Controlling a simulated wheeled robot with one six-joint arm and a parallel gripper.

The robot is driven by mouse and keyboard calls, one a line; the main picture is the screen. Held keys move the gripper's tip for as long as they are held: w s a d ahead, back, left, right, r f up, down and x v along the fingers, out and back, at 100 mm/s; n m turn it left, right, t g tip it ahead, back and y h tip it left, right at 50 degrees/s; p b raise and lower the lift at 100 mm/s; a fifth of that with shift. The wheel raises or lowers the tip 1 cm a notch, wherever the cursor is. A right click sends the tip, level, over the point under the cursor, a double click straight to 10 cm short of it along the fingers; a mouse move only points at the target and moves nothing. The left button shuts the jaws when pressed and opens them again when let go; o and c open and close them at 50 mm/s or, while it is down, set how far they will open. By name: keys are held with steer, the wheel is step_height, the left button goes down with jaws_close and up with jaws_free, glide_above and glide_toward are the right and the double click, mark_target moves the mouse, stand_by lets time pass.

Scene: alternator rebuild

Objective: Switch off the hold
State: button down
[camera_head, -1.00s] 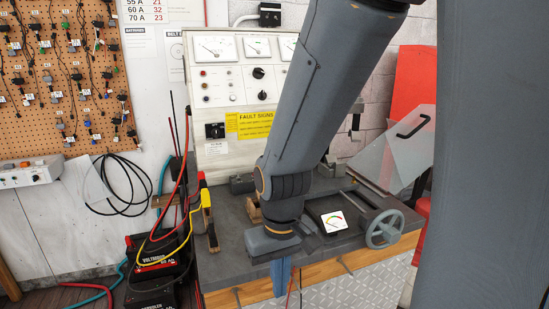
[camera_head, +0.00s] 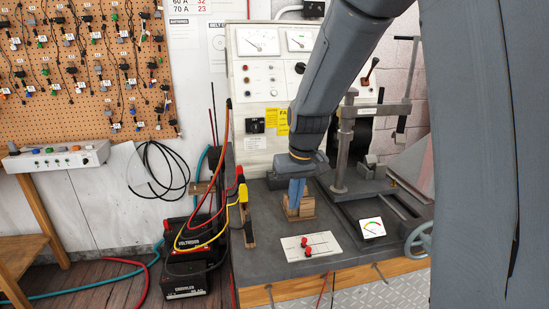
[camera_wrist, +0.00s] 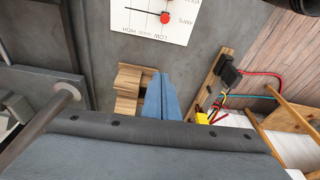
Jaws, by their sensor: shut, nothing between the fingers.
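The wrist view shows part of the plate (camera_wrist: 140,20) with one red knob (camera_wrist: 165,17) and a low-to-high scale. I cannot read any label naming the hold. My gripper (camera_head: 294,205) has blue fingers, shut and empty, pointing down behind the plate. The fingers also show in the wrist view (camera_wrist: 159,78), apart from the knob. A large tester panel (camera_head: 256,85) with gauges, knobs and a yellow label stands behind, partly hidden by my arm.
A stepped wooden block (camera_head: 303,210) stands close beside my fingers. A wooden strip with red and yellow clamps (camera_head: 245,215) lies left. A clamp stand (camera_head: 340,150) and a square gauge (camera_head: 371,228) are right. Batteries (camera_head: 186,262) stand below left.

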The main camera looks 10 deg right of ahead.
steer(key=w+r+t+p, duration=0.1)
steer(key=w+r, duration=0.2)
steer(key=w, duration=0.8)
steer(key=w+r+n+t+p, duration=0.1)
steer(key=w+r, duration=0.3)
steer(key=w, duration=0.8)
steer(key=shift+w+d+r+t+p, duration=0.15)
steer(key=shift+w+d+t+p, duration=0.05)
steer(key=shift+d+t+p, duration=0.25)
steer(key=p+x, duration=0.3)
steer(key=x, duration=0.7)
steer(key=shift+a, duration=0.2)
